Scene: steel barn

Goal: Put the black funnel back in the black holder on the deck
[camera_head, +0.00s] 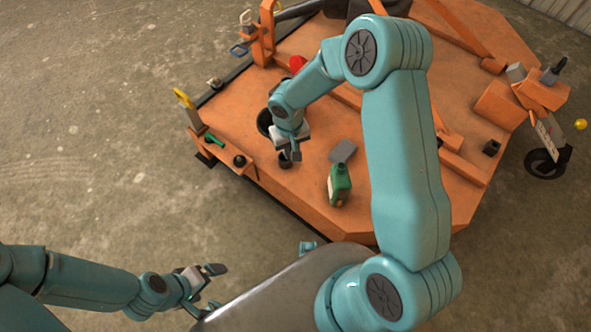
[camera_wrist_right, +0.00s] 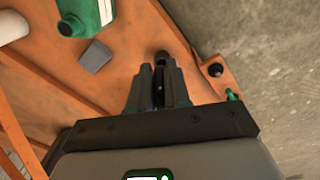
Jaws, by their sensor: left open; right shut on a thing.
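My right gripper (camera_head: 288,152) is low over the near left part of the orange deck. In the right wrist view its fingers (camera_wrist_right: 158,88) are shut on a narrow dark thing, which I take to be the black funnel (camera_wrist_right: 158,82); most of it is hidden. I cannot tell whether funnel and holder touch. My left gripper (camera_head: 208,287) is open and empty, over the floor.
A green bottle (camera_head: 339,186) and a grey block (camera_head: 343,151) stand right of the right gripper. A black knob (camera_head: 239,161) and green handle (camera_head: 213,140) are at the deck's left edge.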

